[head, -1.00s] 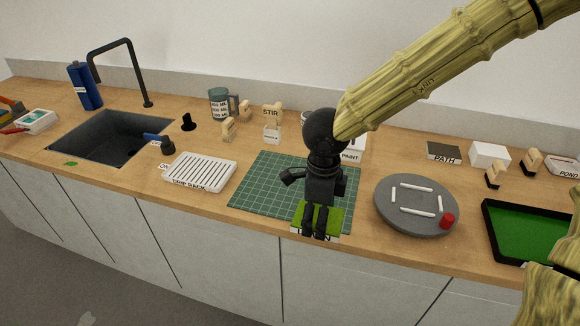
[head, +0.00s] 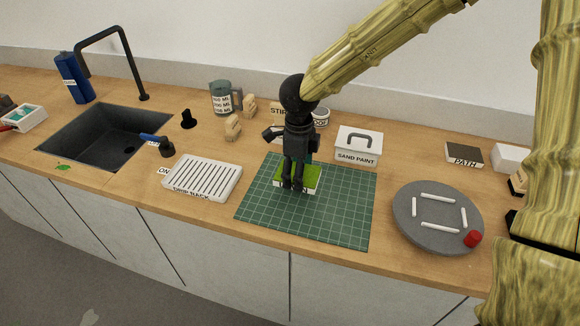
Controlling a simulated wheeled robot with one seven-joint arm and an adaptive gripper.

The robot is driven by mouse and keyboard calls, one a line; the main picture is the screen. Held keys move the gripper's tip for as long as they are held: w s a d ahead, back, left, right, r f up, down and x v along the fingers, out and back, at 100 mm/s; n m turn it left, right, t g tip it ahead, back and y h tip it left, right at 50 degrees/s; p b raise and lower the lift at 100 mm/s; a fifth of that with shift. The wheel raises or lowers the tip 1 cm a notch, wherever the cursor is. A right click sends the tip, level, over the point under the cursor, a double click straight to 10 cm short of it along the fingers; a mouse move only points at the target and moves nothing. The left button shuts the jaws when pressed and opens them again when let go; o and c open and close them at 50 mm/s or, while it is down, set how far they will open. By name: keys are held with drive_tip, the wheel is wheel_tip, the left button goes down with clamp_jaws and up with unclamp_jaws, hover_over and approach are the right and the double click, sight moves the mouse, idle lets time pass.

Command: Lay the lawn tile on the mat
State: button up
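The lawn tile (head: 312,178) is a small block with a bright green top and a white side. It appears over the back left part of the green gridded mat (head: 320,218). My gripper (head: 292,187) points down at the tile, its black fingers close together and shut on it. The fingers cover part of the tile and its label. I cannot tell whether the tile touches the mat or hangs just above it.
A drip rack (head: 203,179) stands left of the mat, and a sand paint box (head: 358,147) behind it. A grey round turntable (head: 438,218) with white bars and a red knob is at right. The sink (head: 105,135) is far left. The mat's front is clear.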

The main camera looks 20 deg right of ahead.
drive_tip(key=w, duration=0.3)
drive_tip(key=w+p, duration=0.1)
drive_tip(key=shift+w+a+f, duration=0.25)
drive_tip(key=shift+w+a, duration=0.05)
drive_tip(key=shift+w, duration=0.1)
drive_tip(key=shift+s+f, duration=0.15)
drive_tip(key=shift+f, duration=0.15)
drive_tip(key=shift+f+p, duration=0.35)
drive_tip(key=shift+f, duration=0.95)
drive_tip(key=shift+f, duration=0.1)
drive_tip(key=o, duration=1)
wheel_tip(320, 180, up, 12)
drive_tip(key=shift+r+b, duration=0.15)
drive_tip(key=shift+b, duration=0.5)
